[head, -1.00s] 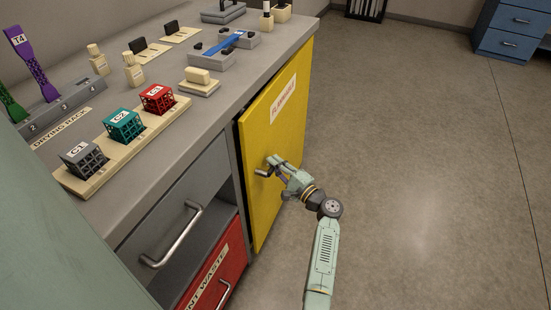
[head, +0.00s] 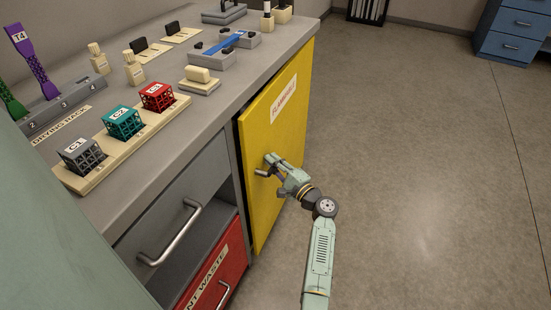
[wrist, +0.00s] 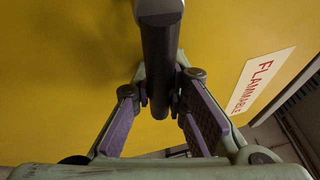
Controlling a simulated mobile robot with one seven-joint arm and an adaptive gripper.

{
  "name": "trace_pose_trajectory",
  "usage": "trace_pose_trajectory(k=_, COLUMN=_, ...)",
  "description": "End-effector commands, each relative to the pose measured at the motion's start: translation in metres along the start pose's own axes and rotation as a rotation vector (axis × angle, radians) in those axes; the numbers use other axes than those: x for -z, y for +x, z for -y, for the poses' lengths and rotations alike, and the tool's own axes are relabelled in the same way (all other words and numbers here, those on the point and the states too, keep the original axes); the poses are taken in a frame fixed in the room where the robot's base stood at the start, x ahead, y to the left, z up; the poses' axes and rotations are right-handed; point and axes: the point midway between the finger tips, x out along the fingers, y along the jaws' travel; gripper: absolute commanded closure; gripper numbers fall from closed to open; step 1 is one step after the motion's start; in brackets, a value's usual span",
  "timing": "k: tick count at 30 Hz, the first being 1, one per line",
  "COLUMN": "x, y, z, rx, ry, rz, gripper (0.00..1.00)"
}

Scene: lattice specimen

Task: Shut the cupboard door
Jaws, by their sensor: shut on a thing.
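The yellow cupboard door (head: 283,130), labelled FLAMMABLE, is at the front of the grey bench and looks closed or nearly closed; a thin dark gap shows along its left edge. My gripper (head: 269,166) is at the door's handle near its left side. In the wrist view the dark bar handle (wrist: 160,65) stands between the two purple-padded fingers of my gripper (wrist: 162,103), and the fingers are shut on it. The yellow door face (wrist: 70,70) fills the background. The handle is partly hidden by my gripper in the head view.
Left of the door are a grey drawer (head: 165,215) with a bar handle and a red waste drawer (head: 215,280). The benchtop (head: 215,110) holds lattice cubes, a drying rack and other small items. The floor (head: 420,170) to the right is clear.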

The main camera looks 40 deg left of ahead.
Motion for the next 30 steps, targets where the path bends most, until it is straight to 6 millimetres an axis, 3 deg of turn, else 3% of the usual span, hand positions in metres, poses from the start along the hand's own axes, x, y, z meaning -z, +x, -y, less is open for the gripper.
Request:
trace_pose_trajectory(k=1, x=-0.018, y=0.0175, z=-0.0046, rx=-0.016, ry=-0.008, rz=0.036, gripper=1.0)
trace_pose_trajectory(k=17, x=-0.0171, y=0.0176, z=-0.005, rx=-0.017, ry=-0.007, rz=0.032, gripper=1.0)
trace_pose_trajectory(k=18, x=-0.017, y=0.0176, z=-0.0051, rx=-0.017, ry=-0.007, rz=0.032, gripper=0.85)
trace_pose_trajectory(k=27, x=-0.0195, y=0.0171, z=-0.006, rx=-0.018, ry=-0.007, rz=0.041, gripper=0.65)
trace_pose_trajectory(k=30, x=-0.0204, y=0.0166, z=-0.0069, rx=-0.019, ry=-0.006, rz=0.043, gripper=0.65)
